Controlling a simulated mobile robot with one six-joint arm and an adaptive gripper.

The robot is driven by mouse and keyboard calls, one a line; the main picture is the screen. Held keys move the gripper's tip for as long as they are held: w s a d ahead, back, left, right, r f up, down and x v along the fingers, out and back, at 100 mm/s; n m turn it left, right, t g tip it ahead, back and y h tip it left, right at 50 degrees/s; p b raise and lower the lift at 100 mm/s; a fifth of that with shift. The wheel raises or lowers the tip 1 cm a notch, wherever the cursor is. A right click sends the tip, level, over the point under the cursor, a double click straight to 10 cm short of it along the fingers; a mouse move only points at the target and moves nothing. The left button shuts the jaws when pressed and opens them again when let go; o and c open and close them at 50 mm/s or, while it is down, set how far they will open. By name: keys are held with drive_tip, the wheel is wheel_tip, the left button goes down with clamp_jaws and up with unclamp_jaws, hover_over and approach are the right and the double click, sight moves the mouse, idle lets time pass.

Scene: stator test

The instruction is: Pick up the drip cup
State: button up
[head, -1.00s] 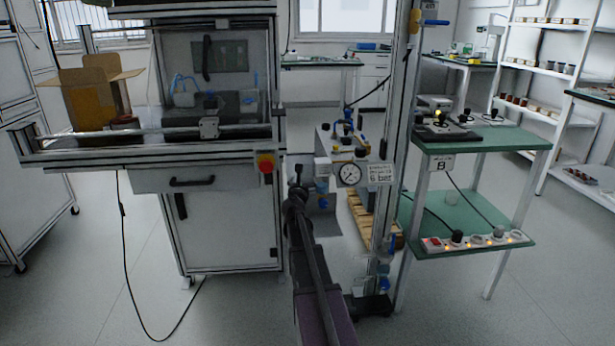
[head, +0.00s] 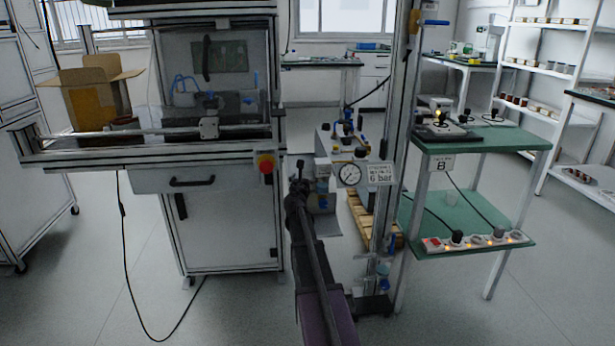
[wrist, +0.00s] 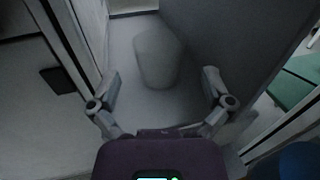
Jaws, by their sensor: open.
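The drip cup (wrist: 158,58) is a pale, slightly see-through cup in the wrist view. It stands on a light grey surface between two grey walls. My gripper (wrist: 161,76) is open, with one finger to the left of the cup and one to the right. The cup shows between and beyond the fingertips, and I see no contact. In the head view my arm reaches toward the pressure-gauge unit, and I cannot make out the cup clearly there.
The pressure gauge (head: 349,174) and its "6 bar" sign (head: 380,174) are just right of my arm. A metal-framed cabinet (head: 228,225) stands to the left. A green two-level table (head: 480,150) with a power strip (head: 476,241) is at the right.

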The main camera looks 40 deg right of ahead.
sight(306, 172)
drive_tip(key=shift+x, duration=2.3)
drive_tip(key=c, duration=0.8)
